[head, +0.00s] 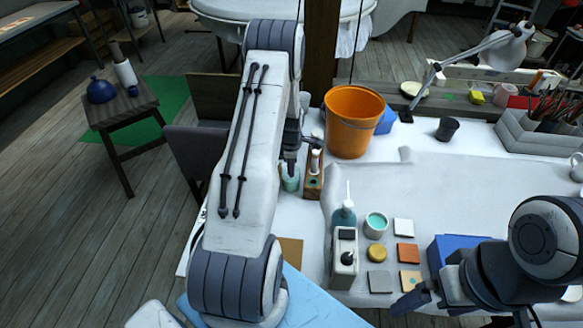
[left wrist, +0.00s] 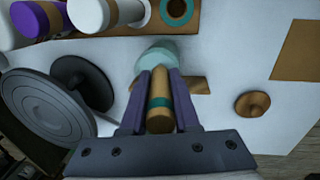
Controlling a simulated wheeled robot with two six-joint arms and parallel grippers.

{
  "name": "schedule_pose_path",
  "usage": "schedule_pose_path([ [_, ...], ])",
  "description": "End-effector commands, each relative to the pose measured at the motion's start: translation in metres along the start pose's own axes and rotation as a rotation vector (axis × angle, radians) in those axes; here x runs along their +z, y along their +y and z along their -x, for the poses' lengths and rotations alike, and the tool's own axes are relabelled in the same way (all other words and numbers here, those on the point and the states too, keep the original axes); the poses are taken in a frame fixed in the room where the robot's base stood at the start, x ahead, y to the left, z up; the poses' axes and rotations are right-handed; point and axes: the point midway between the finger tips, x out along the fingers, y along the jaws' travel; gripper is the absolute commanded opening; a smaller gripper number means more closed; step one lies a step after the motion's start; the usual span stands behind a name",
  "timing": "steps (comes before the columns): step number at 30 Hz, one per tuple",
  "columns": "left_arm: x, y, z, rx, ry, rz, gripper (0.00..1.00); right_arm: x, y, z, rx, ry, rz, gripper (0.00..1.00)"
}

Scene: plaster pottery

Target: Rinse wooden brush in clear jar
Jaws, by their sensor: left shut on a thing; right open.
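My left gripper (head: 291,163) is over the left part of the white work table in the head view. In the left wrist view its dark fingers (left wrist: 158,105) are shut on the wooden brush (left wrist: 158,122), a wooden handle with a teal band. The clear jar (head: 291,183), pale teal, stands just below the left gripper in the head view. It also shows beyond the fingertips in the left wrist view (left wrist: 156,56). The brush points at the jar; its tip is hidden, and I cannot tell whether it is inside. My right gripper (head: 418,297) is open and empty at the front right.
A wooden holder (head: 313,187) stands right beside the jar, with an orange bucket (head: 353,122) behind it. A pump bottle (head: 343,218), a teal-filled cup (head: 376,223) and several sample tiles (head: 408,253) stand to the right. The white table (head: 450,185) is clear at middle right.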

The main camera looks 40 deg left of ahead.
Motion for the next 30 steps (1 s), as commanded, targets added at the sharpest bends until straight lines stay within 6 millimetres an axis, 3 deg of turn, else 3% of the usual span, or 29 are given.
schedule_pose_path([
  [8,0.000,0.001,0.005,0.000,0.000,0.000,0.00,0.000,0.000,0.004,0.000,0.000,0.000,1.00],
  [25,0.001,0.009,0.060,0.001,0.000,0.000,0.00,-0.002,-0.003,0.043,0.000,0.000,0.000,1.00],
  [30,0.001,0.010,0.067,0.000,0.000,0.000,0.00,-0.003,-0.003,0.046,0.000,0.000,0.000,1.00],
])
